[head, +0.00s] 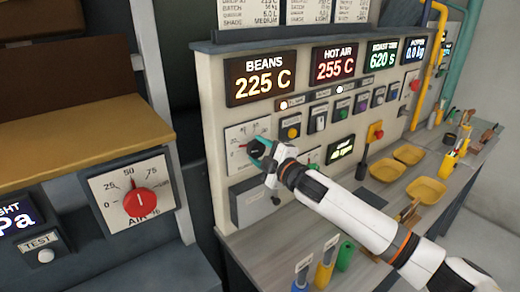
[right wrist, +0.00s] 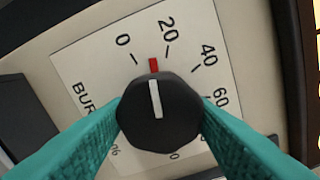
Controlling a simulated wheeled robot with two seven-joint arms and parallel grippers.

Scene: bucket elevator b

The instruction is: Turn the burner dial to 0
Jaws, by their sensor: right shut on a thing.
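The burner dial (right wrist: 160,118) is a black faceted knob with a white pointer line, on a white scale plate (right wrist: 85,55). In the right wrist view its line points up and slightly left, at a red mark (right wrist: 153,64) between the 0 and 20 ticks. My right gripper (right wrist: 160,122) is shut on the dial, with one teal finger against each side. The fingers hide the lower parts of the scale. In the head view the dial's plate (head: 234,136) is at the panel's left, with my right gripper (head: 258,150) at the knob. My left gripper is not in view.
A red AIR dial (head: 140,202) sits on a nearer cabinet at left. Displays and small knobs fill the panel right of the burner dial. Yellow trays (head: 408,154) and tools stand on the counter behind my right arm. A grey box (head: 252,203) is below the dial.

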